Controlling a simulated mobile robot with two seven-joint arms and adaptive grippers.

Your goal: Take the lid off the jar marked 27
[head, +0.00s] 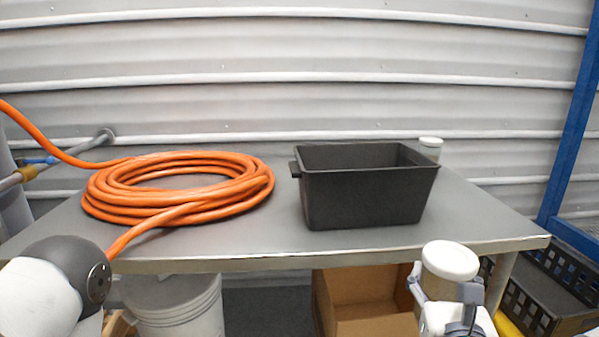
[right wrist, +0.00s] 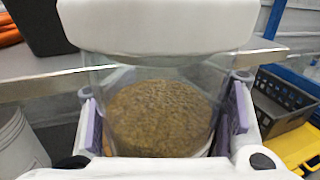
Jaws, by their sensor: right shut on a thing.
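A clear jar of brown grainy stuff (right wrist: 160,120) with a white lid (right wrist: 155,22) stands upright between the fingers of my right gripper (right wrist: 165,117), which is shut on its sides. In the head view this jar's white lid (head: 450,260) is on, and my right gripper (head: 443,288) holds the jar in front of the table's near edge. A second white-lidded jar (head: 430,147) stands on the table, partly hidden behind the black bin. I can read no number on either jar. My left gripper is out of view; only part of my left arm shows.
A black bin (head: 362,195) stands on the grey table (head: 270,238). A coiled orange hose (head: 235,190) lies at the left. A white bucket (head: 178,310), a cardboard box (head: 365,295) and black crates (head: 560,290) are below. The table's front right is clear.

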